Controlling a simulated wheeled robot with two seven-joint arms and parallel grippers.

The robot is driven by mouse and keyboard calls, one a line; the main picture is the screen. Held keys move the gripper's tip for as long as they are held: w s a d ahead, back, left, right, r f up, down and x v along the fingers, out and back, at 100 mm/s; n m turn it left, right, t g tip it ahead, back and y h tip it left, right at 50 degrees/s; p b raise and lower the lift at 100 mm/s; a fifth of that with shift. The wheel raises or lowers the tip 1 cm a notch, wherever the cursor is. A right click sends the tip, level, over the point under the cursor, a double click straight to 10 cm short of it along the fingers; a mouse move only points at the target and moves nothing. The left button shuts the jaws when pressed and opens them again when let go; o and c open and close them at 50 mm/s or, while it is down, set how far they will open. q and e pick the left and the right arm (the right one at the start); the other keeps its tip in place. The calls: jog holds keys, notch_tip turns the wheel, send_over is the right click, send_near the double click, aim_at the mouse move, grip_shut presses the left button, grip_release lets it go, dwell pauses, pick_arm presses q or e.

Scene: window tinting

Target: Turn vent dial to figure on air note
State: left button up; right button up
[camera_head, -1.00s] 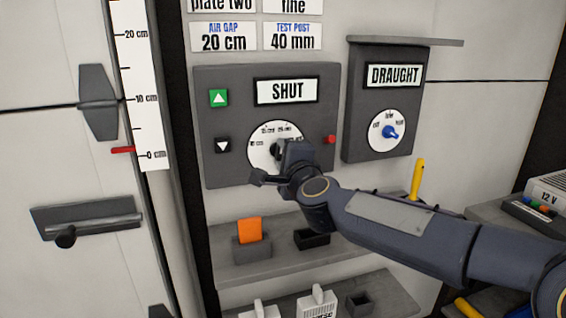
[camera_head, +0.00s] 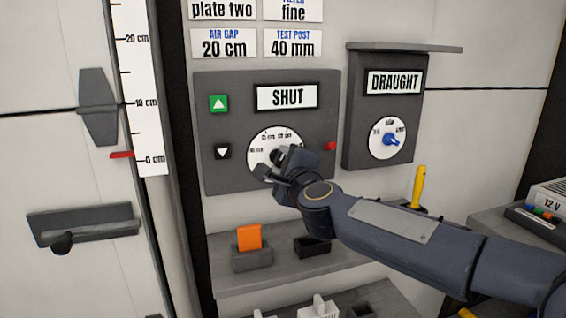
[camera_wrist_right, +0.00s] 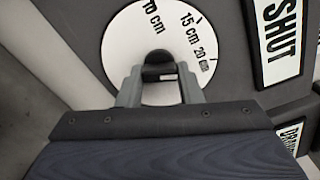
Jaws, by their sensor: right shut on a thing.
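The vent dial (camera_head: 260,143) is a round white face with printed cm figures, on a dark grey panel under a sign reading SHUT (camera_head: 287,96). In the right wrist view its face (camera_wrist_right: 130,45) shows 10 cm, 15 cm and 20 cm marks. My right gripper (camera_head: 274,166) is shut on the dark knob (camera_wrist_right: 159,72) at the dial's middle, and covers the dial's lower part in the head view. Where the knob points is hidden. The air note (camera_head: 225,42) reads AIR GAP 20 cm, above the panel. My left gripper is out of view.
Right of the dial are a red button (camera_head: 330,146) and a DRAUGHT box (camera_head: 360,115) with a blue-knobbed dial (camera_head: 390,139). Green up (camera_head: 218,103) and black down (camera_head: 222,151) buttons are on the left. A shelf (camera_head: 285,259) below bears an orange block (camera_head: 249,237).

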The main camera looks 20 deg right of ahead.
jog(key=o, duration=1)
jog(key=s, duration=0.7)
jog(key=shift+s+d, duration=0.1)
jog(key=shift+s, duration=0.3)
